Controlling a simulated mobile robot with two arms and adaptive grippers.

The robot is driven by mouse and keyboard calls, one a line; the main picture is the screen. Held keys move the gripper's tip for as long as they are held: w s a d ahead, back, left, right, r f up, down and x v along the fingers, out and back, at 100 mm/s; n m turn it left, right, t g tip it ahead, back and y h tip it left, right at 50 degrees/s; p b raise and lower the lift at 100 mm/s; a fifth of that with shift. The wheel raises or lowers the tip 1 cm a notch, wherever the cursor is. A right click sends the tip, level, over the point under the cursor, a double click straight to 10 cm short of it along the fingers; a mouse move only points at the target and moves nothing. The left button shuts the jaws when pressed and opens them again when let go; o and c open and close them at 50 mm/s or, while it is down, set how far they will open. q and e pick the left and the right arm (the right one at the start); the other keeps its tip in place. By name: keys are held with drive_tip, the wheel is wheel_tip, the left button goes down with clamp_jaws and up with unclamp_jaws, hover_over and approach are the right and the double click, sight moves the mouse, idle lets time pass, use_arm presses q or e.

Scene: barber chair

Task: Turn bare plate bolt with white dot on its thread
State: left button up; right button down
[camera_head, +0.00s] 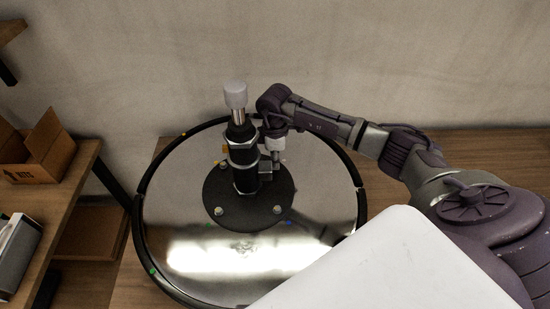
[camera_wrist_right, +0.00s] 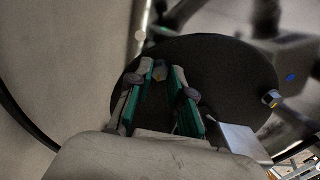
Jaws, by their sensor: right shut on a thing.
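A black round plate (camera_head: 250,215) lies at the middle of a shiny round base, with a column (camera_head: 243,155) rising from it. Bare plate bolts show near the plate's rim: one front left (camera_head: 219,210), one front right (camera_head: 277,209). My right gripper (camera_head: 268,170) is down at the plate's far right, just beside the column. In the right wrist view, its green-padded fingers (camera_wrist_right: 174,98) are shut on a plate bolt (camera_wrist_right: 160,73), whose grey head shows between them. I cannot make out a white dot on its thread. My left gripper is not in view.
The round base's dark rim (camera_head: 143,235) surrounds the shiny surface, which carries small coloured dots. A white panel (camera_head: 400,265) covers the lower right. A cardboard box (camera_head: 38,150) sits on a wooden shelf at the left. The wall is close behind.

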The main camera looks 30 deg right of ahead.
drive_tip(key=shift+d, duration=0.1)
drive_tip(key=c, duration=1.1)
unclamp_jaws()
drive_tip(key=shift+o, duration=0.2)
wheel_tip(320, 180, up, 12)
